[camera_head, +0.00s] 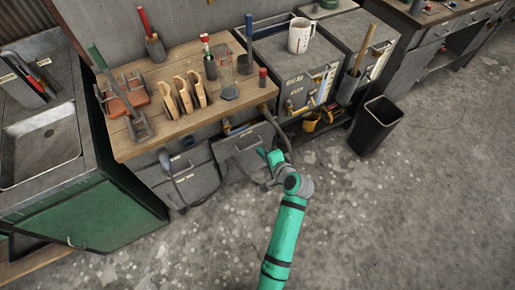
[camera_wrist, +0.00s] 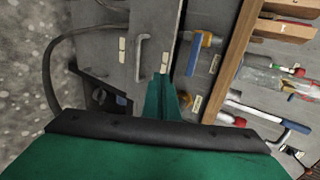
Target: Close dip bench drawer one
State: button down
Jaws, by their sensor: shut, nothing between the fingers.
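The dip bench has a wooden top (camera_head: 185,70) with grey drawer fronts below it. The right drawer front (camera_head: 240,145) is close to my gripper (camera_head: 270,157); another grey front (camera_head: 190,170) lies to its left. In the wrist view a grey drawer front (camera_wrist: 158,30) with an upright bar handle (camera_wrist: 140,58) and small pale labels lies just beyond my gripper (camera_wrist: 163,80). The labels are too small to read, so I cannot tell which drawer is one. My gripper is shut and empty. I cannot tell whether its tips touch the front, nor how far the drawer stands out.
Dark hoses (camera_head: 287,145) hang near the drawer fronts; one also curves at the left of the wrist view (camera_wrist: 52,65). A grey cabinet (camera_head: 300,85) with a white mug (camera_head: 300,36) and a black bin (camera_head: 376,125) stand to the right. The floor (camera_head: 385,220) at the front right is clear.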

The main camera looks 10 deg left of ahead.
jog(key=t+y, duration=0.1)
jog(key=t, duration=0.1)
send_near(217, 147)
jog(key=shift+y, duration=0.3)
jog(key=x, duration=0.6)
jog(key=shift+d, duration=0.1)
